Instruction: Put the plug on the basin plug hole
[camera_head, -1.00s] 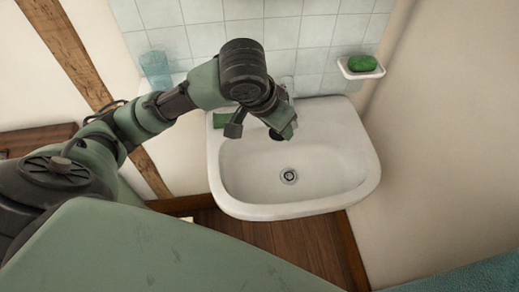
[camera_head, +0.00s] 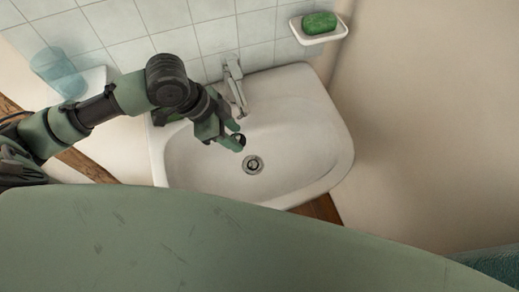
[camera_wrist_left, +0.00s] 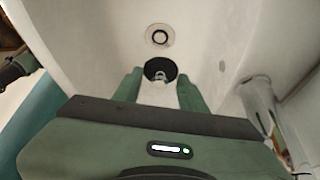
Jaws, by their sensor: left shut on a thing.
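The plug (camera_wrist_left: 154,68) is a small black disc with a metal loop on top. My left gripper (camera_head: 234,139) is shut on the plug, which also shows as a dark spot at its fingertips in the head view (camera_head: 241,138). The white basin (camera_head: 310,150) is below. Its plug hole (camera_head: 253,165) is a round metal ring with a dark centre, uncovered. The hole also shows in the left wrist view (camera_wrist_left: 160,36), just beyond the plug. The plug is held above the basin floor, apart from the hole, up and left of it in the head view. My right gripper is not in view.
A metal tap (camera_head: 235,85) stands at the basin's back, close to my left gripper. A soap dish (camera_head: 319,38) with green soap (camera_head: 319,22) is on the wall at upper right. A blue glass (camera_head: 58,72) stands on a shelf at left. The basin's right side is clear.

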